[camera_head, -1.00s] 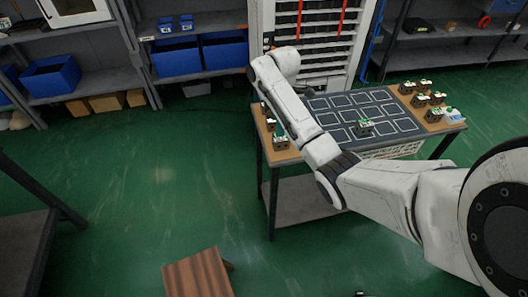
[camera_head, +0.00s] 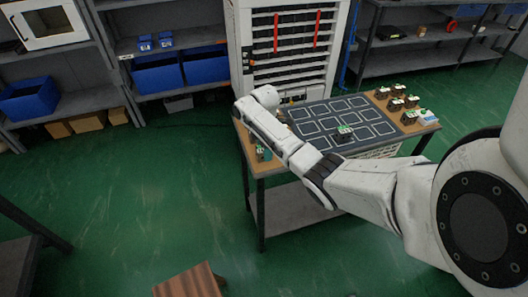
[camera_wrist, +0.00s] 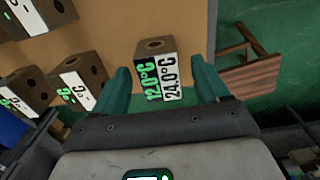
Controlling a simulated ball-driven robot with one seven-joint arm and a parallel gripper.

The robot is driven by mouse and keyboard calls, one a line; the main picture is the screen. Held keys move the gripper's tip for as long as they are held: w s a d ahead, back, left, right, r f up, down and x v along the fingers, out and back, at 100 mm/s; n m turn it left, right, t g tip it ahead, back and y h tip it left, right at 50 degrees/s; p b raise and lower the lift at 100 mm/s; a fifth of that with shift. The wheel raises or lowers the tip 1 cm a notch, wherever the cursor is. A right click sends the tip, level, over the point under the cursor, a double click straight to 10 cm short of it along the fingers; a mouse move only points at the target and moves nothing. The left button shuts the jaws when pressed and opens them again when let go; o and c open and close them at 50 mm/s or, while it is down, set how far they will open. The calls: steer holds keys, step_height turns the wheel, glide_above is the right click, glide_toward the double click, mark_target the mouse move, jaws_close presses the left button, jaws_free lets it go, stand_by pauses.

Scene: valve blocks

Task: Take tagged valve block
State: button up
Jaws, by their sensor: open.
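In the wrist view, a brown valve block (camera_wrist: 155,47) with a label reading 12.0°C and 24.0°C lies between the two teal fingers of my gripper (camera_wrist: 161,84). The fingers are open, one on each side, with visible gaps to the block. More labelled valve blocks stand to the left, one nearby (camera_wrist: 78,84). In the head view, a block (camera_head: 262,154) shows at the table's front left corner; my arm hides much of that side and my fingers. I cannot tell which block is the tagged one.
A wooden stool (camera_head: 188,283) is on the floor, also seen in the wrist view (camera_wrist: 247,70).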

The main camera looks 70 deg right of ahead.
steer(key=shift+f, duration=0.55)
jaws_close()
steer(key=shift+r, duration=0.1)
